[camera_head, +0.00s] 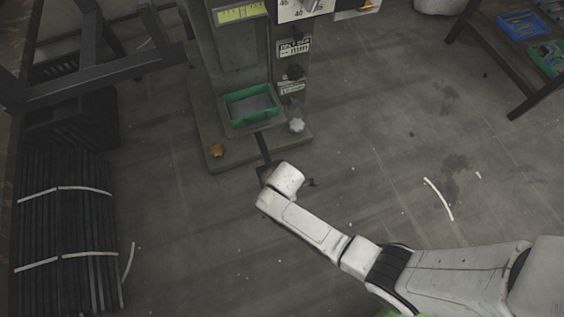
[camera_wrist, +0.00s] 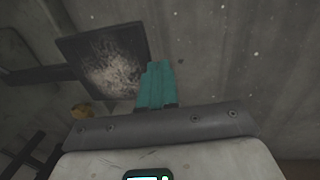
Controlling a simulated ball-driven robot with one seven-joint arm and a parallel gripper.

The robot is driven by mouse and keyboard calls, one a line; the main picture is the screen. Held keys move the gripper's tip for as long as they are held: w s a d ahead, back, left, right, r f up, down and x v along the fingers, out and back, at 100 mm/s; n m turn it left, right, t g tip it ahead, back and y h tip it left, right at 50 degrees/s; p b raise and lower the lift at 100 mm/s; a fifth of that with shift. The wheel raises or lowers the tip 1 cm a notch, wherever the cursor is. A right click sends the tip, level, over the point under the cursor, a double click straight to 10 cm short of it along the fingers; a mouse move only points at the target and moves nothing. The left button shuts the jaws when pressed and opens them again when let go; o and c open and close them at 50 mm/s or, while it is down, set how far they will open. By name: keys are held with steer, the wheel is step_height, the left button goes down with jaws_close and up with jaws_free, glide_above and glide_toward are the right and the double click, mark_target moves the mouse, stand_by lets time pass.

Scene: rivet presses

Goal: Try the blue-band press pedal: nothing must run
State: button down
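The press (camera_head: 230,60) stands at the top middle of the head view, its upper part cut off. No blue band shows on the visible part. A dark pedal bar (camera_head: 263,148) runs out from its base toward my arm's end, which hides the pedal plate there. In the wrist view the square dark pedal plate (camera_wrist: 88,62) has a pale worn patch, with its bar (camera_wrist: 35,75) at left. My gripper (camera_wrist: 158,68) shows teal fingertips close together, shut and empty, beside the plate's right edge. I cannot tell whether they touch it.
A green tray (camera_head: 228,104) sits on the press base. An orange-brown knob (camera_head: 217,151) and a pale knob (camera_head: 296,125) are at the base corners. Bundled dark bars (camera_head: 65,225) lie at left. A table (camera_head: 490,42) stands at upper right. The floor between is mostly clear.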

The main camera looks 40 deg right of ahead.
step_height(320, 180, up, 7)
steer(key=s+p, duration=0.1)
steer(key=p, duration=0.2)
steer(key=shift+a+f, duration=0.2)
steer(key=shift+s, duration=0.15)
